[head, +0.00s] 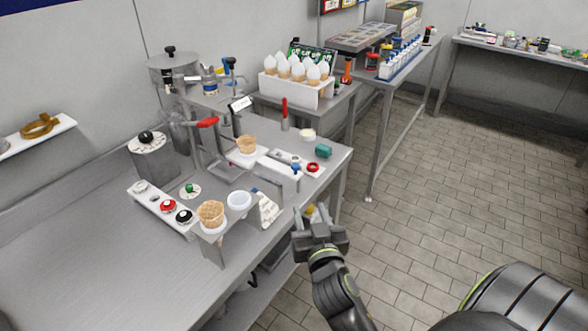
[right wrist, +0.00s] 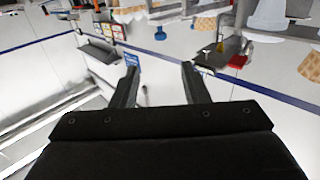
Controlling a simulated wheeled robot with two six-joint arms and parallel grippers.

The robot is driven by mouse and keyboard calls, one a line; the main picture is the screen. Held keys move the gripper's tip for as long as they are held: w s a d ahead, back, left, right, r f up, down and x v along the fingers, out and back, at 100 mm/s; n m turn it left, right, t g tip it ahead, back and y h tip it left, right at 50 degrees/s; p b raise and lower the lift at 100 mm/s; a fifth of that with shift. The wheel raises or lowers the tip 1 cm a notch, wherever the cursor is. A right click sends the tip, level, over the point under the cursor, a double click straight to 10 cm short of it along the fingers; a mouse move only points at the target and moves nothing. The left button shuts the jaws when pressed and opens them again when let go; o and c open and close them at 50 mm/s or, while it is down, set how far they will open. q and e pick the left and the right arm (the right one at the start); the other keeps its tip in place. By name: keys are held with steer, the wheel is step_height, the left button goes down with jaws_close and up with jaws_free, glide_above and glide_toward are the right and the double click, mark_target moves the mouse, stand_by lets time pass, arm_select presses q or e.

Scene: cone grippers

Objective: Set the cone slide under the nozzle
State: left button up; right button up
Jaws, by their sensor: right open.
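The white cone slide (head: 276,166) lies on the steel counter in the head view, with a waffle cone (head: 247,145) upright at its left end. A dispenser with a red lever (head: 207,122) stands behind and left of that cone. I cannot clearly make out its nozzle. My right gripper (head: 311,214) is open and empty, off the counter's right edge, nearer to me than the slide and apart from it. Its two spread fingers (right wrist: 159,80) also show in the right wrist view, with nothing between them. My left gripper is not in view.
A stand with another waffle cone (head: 211,215) and a white cup (head: 239,200) is at the counter's front. A rack with red and black knobs (head: 160,207) is left of it. A white rack of filled cones (head: 296,92) stands behind. The counter's left front is bare.

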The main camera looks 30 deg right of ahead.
mark_target(297, 170)
steer(key=p+x, duration=0.3)
steer(key=x, duration=1.4)
steer(key=shift+w+r, duration=0.1)
jaws_close()
